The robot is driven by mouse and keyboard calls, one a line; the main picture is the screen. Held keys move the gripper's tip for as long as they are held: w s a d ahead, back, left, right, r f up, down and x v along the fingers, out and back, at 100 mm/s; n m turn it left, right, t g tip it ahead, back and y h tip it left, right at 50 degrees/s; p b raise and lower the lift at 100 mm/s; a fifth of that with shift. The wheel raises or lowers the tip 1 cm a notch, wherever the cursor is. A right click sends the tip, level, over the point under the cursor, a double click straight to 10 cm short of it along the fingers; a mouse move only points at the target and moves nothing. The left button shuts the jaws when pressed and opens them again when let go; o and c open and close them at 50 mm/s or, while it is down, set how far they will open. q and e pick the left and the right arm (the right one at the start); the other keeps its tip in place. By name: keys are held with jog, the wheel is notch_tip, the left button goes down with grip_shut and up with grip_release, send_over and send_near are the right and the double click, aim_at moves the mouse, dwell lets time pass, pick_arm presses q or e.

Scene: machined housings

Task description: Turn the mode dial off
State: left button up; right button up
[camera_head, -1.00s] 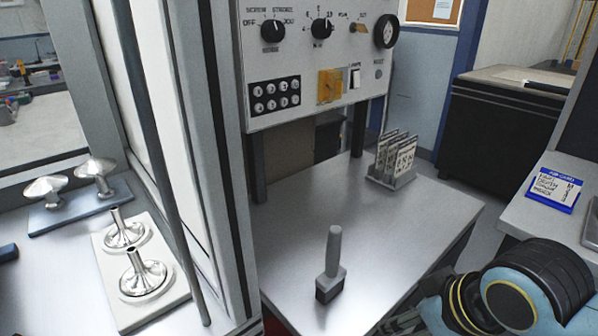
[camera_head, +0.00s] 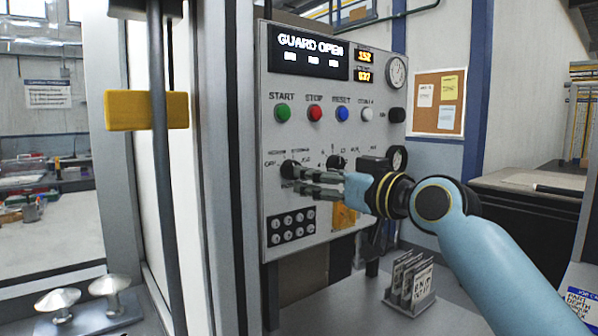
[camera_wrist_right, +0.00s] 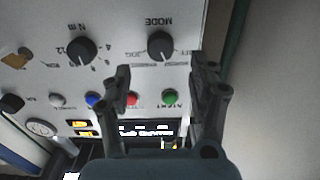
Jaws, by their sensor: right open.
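The mode dial (camera_head: 290,168) is a black round knob on the light grey control panel (camera_head: 330,210), at the panel's left side. In the right wrist view the dial (camera_wrist_right: 160,45), labelled MODE, appears upside down; its pointer is too small to read surely. My right gripper (camera_head: 292,183) is in front of the panel at the dial, partly covering its lower side. In the wrist view the open, empty fingers (camera_wrist_right: 163,72) are spread wide, with the dial between their lines just beyond the tips. I see no contact. My left gripper is not in view.
A second dial marked N m (camera_wrist_right: 80,50) sits beside the mode dial. Green (camera_head: 282,112), red (camera_head: 314,113) and blue (camera_head: 342,114) buttons are above, under a GUARD OPEN display (camera_head: 310,52). A dark vertical bar (camera_head: 160,200) with a yellow block (camera_head: 147,110) stands left. A card rack (camera_head: 410,285) is below.

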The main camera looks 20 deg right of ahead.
aim_at(292, 170)
jog(key=p+x, duration=0.1)
jog(key=x, duration=0.5)
jog(key=shift+w, duration=0.25)
jog(key=shift+a, duration=0.1)
jog(key=c, duration=1.2)
jog(key=shift+o, duration=0.2)
jog(key=shift+f+n+b, duration=0.1)
jog(key=shift+n+b, duration=4.4)
jog(key=shift+b, duration=0.45)
jog(key=o, duration=1.2)
jog(key=shift+c, duration=0.2)
